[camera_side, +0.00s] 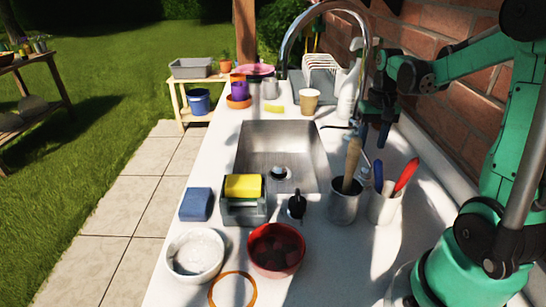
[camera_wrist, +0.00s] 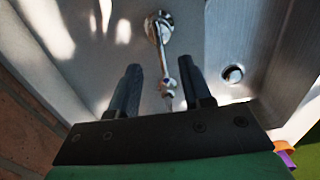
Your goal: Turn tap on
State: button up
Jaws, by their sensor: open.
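The tap (camera_side: 290,32) is a tall chrome arch over the sink (camera_side: 255,150) in the side view. A short thin lever (camera_side: 335,127) sticks out near its base. My gripper (camera_side: 373,133) is open, with its dark fingers pointing down beside the tap base, right of the lever. In the wrist view my gripper (camera_wrist: 160,66) shows two spread fingers. A chrome rod of the tap (camera_wrist: 158,38) runs from a round base and appears between them; I cannot tell whether it touches them. No water shows.
A utensil cup (camera_side: 343,205) with a wooden handle and a white cup (camera_side: 384,208) with red and blue handles stand close in front. A paper cup (camera_side: 309,101) and spray bottle (camera_side: 348,95) stand behind. A brick wall (camera_side: 425,30) bounds the right side.

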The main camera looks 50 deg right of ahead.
aim_at(367, 158)
jog(key=shift+f, duration=2.45)
grip_shut()
